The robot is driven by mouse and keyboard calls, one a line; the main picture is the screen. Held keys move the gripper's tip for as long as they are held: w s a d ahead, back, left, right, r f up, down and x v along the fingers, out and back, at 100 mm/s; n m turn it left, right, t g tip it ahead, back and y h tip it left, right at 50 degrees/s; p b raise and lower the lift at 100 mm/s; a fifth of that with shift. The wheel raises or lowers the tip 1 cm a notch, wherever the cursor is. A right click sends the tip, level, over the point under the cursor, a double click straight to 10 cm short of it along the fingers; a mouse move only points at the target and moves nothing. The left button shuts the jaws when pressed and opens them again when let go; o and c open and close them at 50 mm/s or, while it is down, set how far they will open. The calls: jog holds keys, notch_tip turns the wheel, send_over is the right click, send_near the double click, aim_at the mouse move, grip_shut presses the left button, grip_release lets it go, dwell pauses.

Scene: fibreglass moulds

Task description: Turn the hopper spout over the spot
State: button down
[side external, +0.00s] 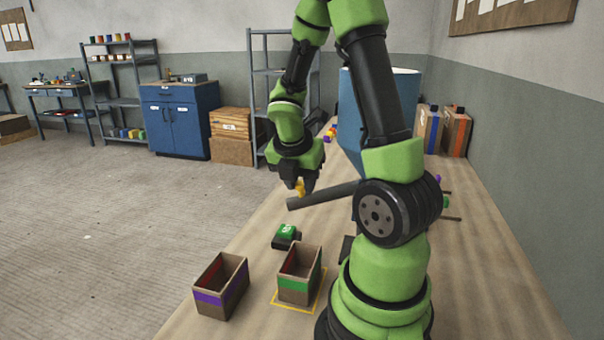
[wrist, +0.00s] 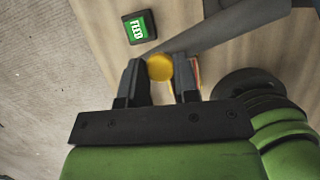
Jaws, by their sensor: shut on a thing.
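The blue hopper (side external: 349,115) with a pale rim stands on the bench, partly hidden behind my arm. Its dark grey spout (side external: 325,196) reaches out to the left and ends in open air above the bench; it also shows in the wrist view (wrist: 235,28). My gripper (side external: 300,188) is shut on the yellow knob (wrist: 159,67) near the spout's end. A yellow outlined spot (side external: 285,305) lies on the bench nearer the camera. The green-banded box (side external: 298,287) stands upright on it. The spout's end is apart from this box, farther back.
A purple-banded box (side external: 220,287) stands left of the spot. A black button unit with a green FEED face (wrist: 139,27) sits on the bench between the spout and the boxes; it also shows in the side view (side external: 286,236). Brown boxes (side external: 441,131) stand at the back right.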

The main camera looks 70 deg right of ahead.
jog(key=shift+s+a+n+t, duration=0.2)
jog(key=shift+s+a+n, duration=0.05)
jog(key=shift+a+n, duration=0.25)
jog(key=shift+s+a+n+t, duration=0.2)
jog(key=shift+a+n, duration=0.2)
jog(key=shift+a, duration=0.05)
jog(key=c, duration=0.9)
grip_release()
jog(key=shift+o, duration=0.2)
jog(key=shift+r, duration=0.1)
jog(key=v, duration=1)
